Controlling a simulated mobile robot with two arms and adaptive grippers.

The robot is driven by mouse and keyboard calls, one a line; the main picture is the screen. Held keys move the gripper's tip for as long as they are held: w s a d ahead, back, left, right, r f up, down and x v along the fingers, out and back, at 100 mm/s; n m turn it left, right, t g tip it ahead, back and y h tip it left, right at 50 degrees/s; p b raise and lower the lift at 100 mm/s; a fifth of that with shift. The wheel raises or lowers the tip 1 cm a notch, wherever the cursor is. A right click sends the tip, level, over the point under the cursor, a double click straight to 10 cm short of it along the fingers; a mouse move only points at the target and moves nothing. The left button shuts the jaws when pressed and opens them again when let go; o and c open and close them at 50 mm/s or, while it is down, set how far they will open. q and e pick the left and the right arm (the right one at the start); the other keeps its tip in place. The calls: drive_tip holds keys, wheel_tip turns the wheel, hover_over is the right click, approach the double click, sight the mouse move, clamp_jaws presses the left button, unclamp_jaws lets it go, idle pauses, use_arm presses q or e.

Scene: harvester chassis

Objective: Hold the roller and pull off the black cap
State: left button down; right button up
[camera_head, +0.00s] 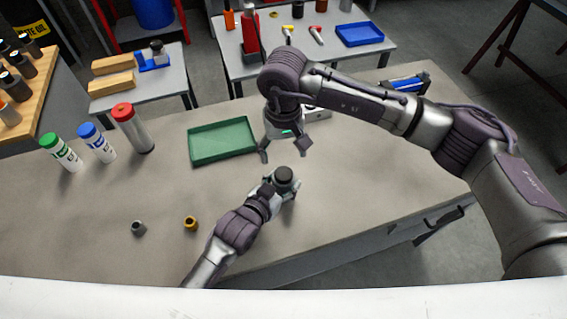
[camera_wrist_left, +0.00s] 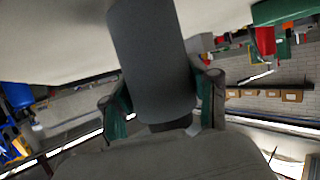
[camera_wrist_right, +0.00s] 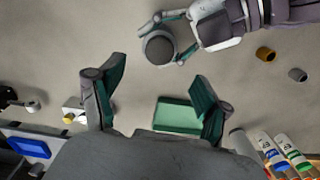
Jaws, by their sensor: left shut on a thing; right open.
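The roller is a grey cylinder, shown large in the left wrist view (camera_wrist_left: 150,60). My left gripper (camera_head: 280,184) is shut around it, with one finger on each side. The black cap (camera_head: 284,174) is a dark round top facing up in the head view. It also shows as a dark disc in the right wrist view (camera_wrist_right: 160,47). A narrow dark part shows at the roller's lower end in the left wrist view. My right gripper (camera_head: 286,147) is open and empty, behind the cap and apart from it. Its spread fingers also show in the right wrist view (camera_wrist_right: 158,97).
A green tray (camera_head: 222,157) lies behind the left gripper. Red-, blue- and green-topped bottles (camera_head: 132,128) stand at the left. A small grey piece (camera_head: 138,228) and a yellow ring (camera_head: 190,222) lie at the front left. The tabletop right of the roller is clear.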

sight(283, 173)
use_arm(q)
drive_tip(key=shift+f, duration=0.1)
use_arm(e)
wheel_tip(283, 173, down, 8)
drive_tip(key=m, duration=2.2)
drive_tip(key=shift+f, duration=0.1)
drive_tip(key=c, duration=1.4)
